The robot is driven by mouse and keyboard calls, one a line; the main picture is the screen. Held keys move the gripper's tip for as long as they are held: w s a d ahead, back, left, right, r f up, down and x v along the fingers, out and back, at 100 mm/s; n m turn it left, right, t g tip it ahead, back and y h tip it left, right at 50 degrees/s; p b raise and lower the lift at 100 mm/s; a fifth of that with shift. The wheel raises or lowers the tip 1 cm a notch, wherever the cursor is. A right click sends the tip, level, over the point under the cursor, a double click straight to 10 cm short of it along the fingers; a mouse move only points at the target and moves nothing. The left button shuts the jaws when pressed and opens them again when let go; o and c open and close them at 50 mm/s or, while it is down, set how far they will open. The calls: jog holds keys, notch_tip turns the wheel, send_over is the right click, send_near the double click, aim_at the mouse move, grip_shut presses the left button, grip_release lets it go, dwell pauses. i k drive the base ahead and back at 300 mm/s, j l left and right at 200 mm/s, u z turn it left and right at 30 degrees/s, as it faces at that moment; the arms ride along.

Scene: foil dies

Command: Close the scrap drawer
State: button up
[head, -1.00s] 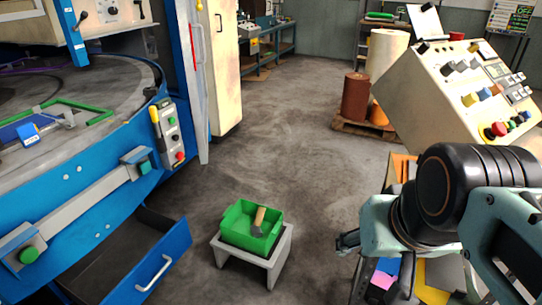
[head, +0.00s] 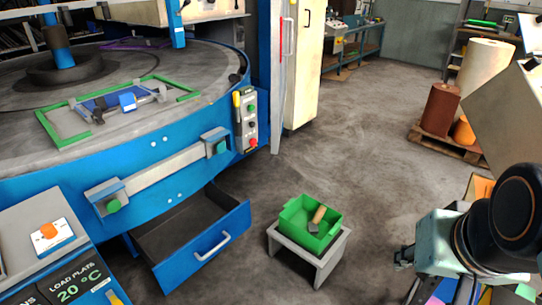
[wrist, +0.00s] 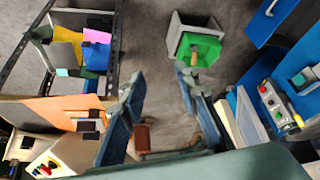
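The scrap drawer (head: 210,252) is blue with a dark inside and a pale bar handle (head: 212,246). It stands pulled out below the blue round machine table (head: 165,180), and looks empty. In the wrist view the drawer front (wrist: 268,18) and its handle show at the top right. My gripper (head: 403,258) is at the right of the head view, well apart from the drawer, beyond the green bin. In the wrist view my gripper (wrist: 160,85) has its two fingers spread wide with nothing between them.
A green bin (head: 298,225) with a wooden-handled tool stands on a small grey stool (head: 322,262), between the drawer and my arm. A cart with coloured sheets (wrist: 85,52) is near my gripper. The floor (head: 330,150) behind the stool is clear.

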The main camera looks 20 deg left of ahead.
aim_at(175, 243)
jog(key=u, duration=1.2)
